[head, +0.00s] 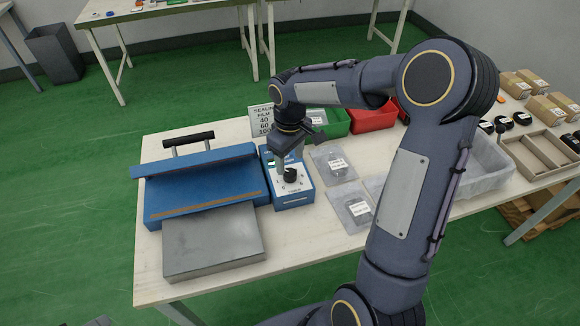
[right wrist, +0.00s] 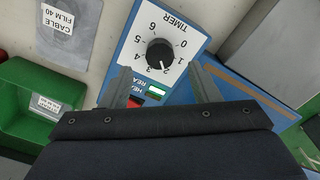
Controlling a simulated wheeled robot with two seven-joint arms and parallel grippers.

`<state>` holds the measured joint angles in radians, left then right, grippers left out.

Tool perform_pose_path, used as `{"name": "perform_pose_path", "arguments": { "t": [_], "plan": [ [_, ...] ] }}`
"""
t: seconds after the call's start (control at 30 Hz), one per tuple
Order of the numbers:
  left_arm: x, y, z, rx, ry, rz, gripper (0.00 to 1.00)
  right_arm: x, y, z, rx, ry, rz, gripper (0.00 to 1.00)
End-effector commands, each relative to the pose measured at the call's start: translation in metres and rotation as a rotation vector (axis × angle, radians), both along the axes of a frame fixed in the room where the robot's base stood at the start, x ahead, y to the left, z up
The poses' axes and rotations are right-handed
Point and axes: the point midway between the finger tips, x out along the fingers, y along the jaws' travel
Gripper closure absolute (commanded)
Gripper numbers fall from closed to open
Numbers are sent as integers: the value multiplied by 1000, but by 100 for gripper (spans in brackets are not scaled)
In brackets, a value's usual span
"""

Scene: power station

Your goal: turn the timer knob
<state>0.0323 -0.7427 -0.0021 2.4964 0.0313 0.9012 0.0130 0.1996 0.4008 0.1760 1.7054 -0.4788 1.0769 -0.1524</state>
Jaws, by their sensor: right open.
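The timer knob (head: 290,175) is a black round knob on the white face of a small blue control box (head: 292,199). My right gripper (head: 284,164) is over the box at the knob, pointing down. In the right wrist view its two fingers (right wrist: 162,78) are spread, one toward each side of the knob, with nothing between them. I cannot tell whether they touch it. My left gripper is not in view.
A blue sealer (head: 200,190) with a black handle and grey metal plate (head: 213,242) stands left of the box. Labelled bags (head: 340,165), a green bin (head: 337,124), a red bin (head: 372,118) and a sign (head: 263,120) are near. Bare table lies in front of the box.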

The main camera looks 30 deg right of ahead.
Motion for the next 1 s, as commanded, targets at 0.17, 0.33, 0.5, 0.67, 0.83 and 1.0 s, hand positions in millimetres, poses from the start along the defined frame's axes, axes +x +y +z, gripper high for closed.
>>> {"name": "perform_pose_path", "arguments": {
  "t": [0.17, 0.33, 0.5, 0.67, 0.83, 1.0],
  "plan": [
    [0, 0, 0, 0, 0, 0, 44, 1, 0, 22, 0, -2, 1, 44],
    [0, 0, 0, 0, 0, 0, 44, 0, 0, 28, 0, -1, 1, 44],
    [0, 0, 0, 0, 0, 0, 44, 0, 0, 28, 0, 0, 1, 44],
    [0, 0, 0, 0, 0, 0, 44, 0, 0, 27, 0, 0, 0, 44],
    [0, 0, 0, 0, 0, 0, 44, -4, 0, 31, 3, -8, -7, 44],
    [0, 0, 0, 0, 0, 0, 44, -42, 5, 61, 41, -77, -77, 44]
  ]
}}
